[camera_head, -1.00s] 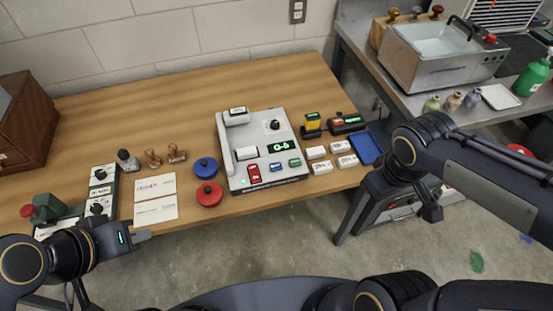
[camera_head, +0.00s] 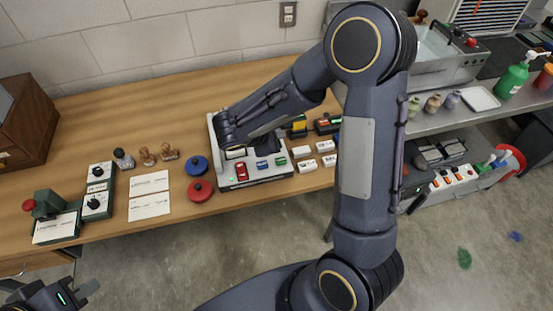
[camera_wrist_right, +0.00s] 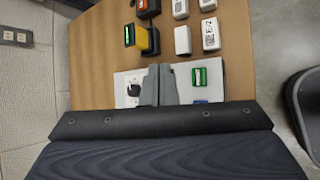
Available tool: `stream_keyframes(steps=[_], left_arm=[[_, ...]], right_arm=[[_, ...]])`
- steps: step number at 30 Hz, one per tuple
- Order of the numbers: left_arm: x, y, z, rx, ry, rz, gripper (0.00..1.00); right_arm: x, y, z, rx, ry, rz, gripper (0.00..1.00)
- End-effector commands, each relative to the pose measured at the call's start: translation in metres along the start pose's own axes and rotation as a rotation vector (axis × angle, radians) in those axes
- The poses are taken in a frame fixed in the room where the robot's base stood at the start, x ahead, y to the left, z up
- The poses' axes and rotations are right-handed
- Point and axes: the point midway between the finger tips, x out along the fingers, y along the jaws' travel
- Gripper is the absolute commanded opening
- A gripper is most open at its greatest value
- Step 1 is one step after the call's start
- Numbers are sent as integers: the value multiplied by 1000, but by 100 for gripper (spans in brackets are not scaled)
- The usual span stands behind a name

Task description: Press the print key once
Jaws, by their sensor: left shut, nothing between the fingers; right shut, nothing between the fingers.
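The grey-white machine (camera_head: 212,135) stands on the wooden table, partly covered by my right arm. Along its front edge are a red key (camera_head: 242,171), a blue key (camera_head: 262,165) and a green key (camera_head: 281,161); I cannot read their labels. The right wrist view shows the green key (camera_wrist_right: 199,77), part of the blue key (camera_wrist_right: 200,102) and a black knob (camera_wrist_right: 133,90). My right gripper (camera_wrist_right: 160,68) is shut and empty above the machine, between knob and green key; contact cannot be told. The machine's display is hidden. My left gripper (camera_head: 88,288) is shut and empty, low at left, off the table.
Blue (camera_head: 197,166) and red (camera_head: 200,190) round tins and white cards (camera_head: 149,205) lie left of the machine. A metal side bench (camera_head: 450,115) stands at right.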

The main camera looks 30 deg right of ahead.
Motion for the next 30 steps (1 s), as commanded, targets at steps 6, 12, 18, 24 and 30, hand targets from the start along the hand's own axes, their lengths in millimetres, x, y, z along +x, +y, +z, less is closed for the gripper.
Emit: stream_keyframes(steps=[6,12,18,24,30], left_arm=[[1,0,0,0,0,0,0],[6,-3,3,0,0,0,0],[18,-8,9,0,0,0,0],[32,-14,16,0,0,0,0],[51,-23,26,0,0,0,0]], right_arm=[[1,-1,0,1,0,-1,0],[8,-6,-5,0,0,-3,0],[25,-19,-17,-1,-1,-4,0],[45,-34,-32,-2,0,-4,0],[60,-44,-44,1,1,-1,0]])
